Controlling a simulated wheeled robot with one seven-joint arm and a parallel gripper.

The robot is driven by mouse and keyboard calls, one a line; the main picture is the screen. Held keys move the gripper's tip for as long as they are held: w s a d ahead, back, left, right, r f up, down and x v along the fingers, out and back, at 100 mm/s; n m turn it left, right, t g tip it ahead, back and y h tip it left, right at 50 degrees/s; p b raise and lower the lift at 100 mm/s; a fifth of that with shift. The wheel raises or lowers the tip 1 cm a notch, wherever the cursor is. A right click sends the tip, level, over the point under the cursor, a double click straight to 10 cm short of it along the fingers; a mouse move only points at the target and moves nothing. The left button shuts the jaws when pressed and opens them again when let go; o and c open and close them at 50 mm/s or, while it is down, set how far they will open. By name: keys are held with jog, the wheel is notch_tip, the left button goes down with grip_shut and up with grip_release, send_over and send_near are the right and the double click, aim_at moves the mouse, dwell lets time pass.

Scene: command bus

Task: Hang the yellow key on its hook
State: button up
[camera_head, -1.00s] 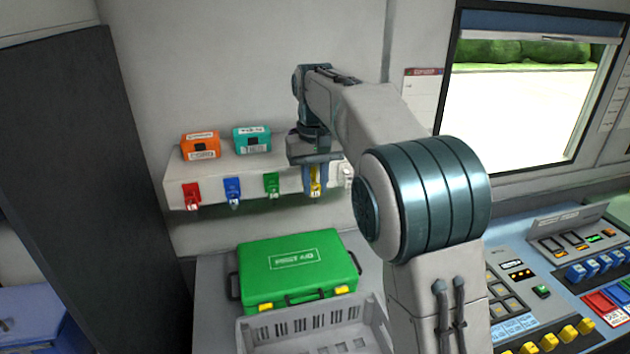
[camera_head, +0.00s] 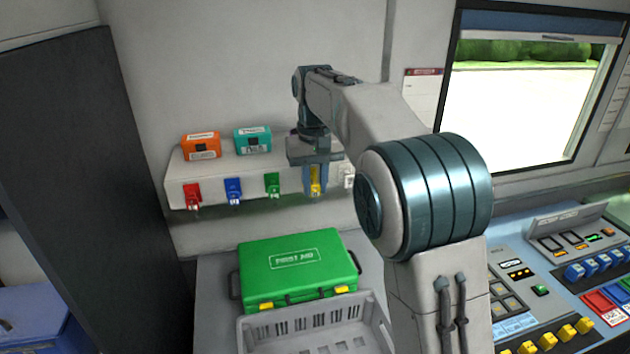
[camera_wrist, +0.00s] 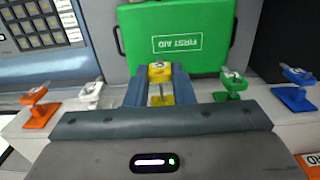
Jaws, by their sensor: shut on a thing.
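My gripper (camera_head: 315,185) points down in front of the white wall ledge and is shut on the yellow key (camera_head: 315,180). In the wrist view the yellow key (camera_wrist: 159,72) sits between the two blue-grey fingers, level with their tips. A yellow hook plate (camera_wrist: 161,100) on the ledge is right by the key, between the fingers. I cannot tell whether the key hangs on the hook or is just in front of it.
Red (camera_head: 192,196), blue (camera_head: 233,191), green (camera_head: 272,185) and white (camera_head: 348,176) hook places line the ledge (camera_head: 210,175) beside my gripper. Orange (camera_head: 201,146) and teal (camera_head: 252,140) boxes stand on it. A green first aid case (camera_head: 295,270) and a grey crate (camera_head: 255,325) are below.

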jog(key=shift+w+a+p, duration=0.15)
jog(key=shift+w+p, duration=0.05)
jog(key=shift+w, duration=0.35)
jog(key=shift+w+a+p, duration=0.15)
jog(key=shift+w+p, duration=0.05)
jog(key=shift+w, duration=0.3)
dwell(1.7)
jog(key=shift+f, duration=0.15)
jog(key=o, duration=0.9)
jog(key=shift+s+d+r, duration=0.1)
jog(key=shift+s+r, duration=0.1)
jog(key=shift+r, duration=0.4)
jog(key=shift+s+r, duration=0.2)
jog(key=shift+r, duration=0.4)
jog(key=shift+s+d+r, duration=0.1)
jog(key=shift+s+r, duration=0.2)
jog(key=shift+r, duration=0.7)
jog(key=shift+s+d+r, duration=0.1)
jog(key=shift+s+r, duration=0.25)
jog(key=shift+r, duration=0.65)
jog(key=shift+s+d+r, duration=0.1)
jog(key=shift+s+r, duration=0.2)
jog(key=shift+r, duration=0.7)
